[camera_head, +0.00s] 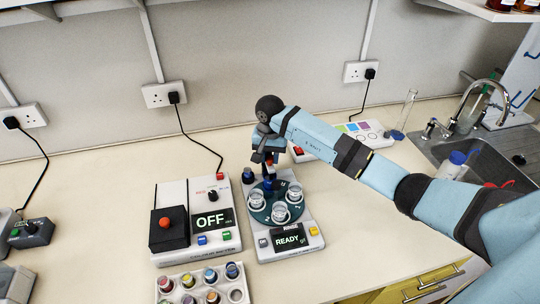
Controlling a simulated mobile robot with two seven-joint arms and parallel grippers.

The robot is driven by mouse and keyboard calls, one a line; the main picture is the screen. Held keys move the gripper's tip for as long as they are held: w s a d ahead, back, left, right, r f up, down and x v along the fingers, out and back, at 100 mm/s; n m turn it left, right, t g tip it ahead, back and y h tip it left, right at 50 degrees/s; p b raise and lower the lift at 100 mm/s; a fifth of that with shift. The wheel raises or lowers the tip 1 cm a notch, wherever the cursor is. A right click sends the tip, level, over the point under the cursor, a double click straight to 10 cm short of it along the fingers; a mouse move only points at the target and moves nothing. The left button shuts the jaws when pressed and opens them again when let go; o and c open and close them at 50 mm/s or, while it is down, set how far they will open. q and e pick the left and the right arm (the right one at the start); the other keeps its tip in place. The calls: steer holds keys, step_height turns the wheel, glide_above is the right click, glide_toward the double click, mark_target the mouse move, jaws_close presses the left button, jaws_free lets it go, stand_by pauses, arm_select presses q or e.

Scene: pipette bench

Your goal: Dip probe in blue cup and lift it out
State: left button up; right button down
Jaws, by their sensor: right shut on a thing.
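My right gripper (266,156) is above the back of a dark round turntable on the white device with the "READY" display (290,239). It is shut on a thin dark probe (268,170) that points down. A small blue cup (268,187) stands on the turntable just below the gripper. The probe's lower end is close to this cup, but I cannot tell whether it is inside. Several clear cups, one of them the left cup (256,201), stand on the same turntable. My left gripper is not in view.
A white device with an "OFF" display (210,220) stands to the left. A rack of coloured vials (202,283) is in front. Behind my arm are a white panel with coloured pads (357,130) and a glass cylinder (405,108). The sink (440,150) is at right.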

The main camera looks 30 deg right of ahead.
steer(key=shift+w+d+r+b, duration=0.1)
steer(key=shift+w+r+b, duration=0.05)
steer(key=shift+r+b, duration=0.3)
step_height(320, 180, up, 4)
steer(key=shift+f+b, duration=0.1)
steer(key=shift+b, duration=0.95)
steer(key=shift+r, duration=0.55)
steer(key=c, duration=0.9)
jaws_free()
steer(key=shift+r, duration=0.1)
steer(key=shift+o, duration=0.2)
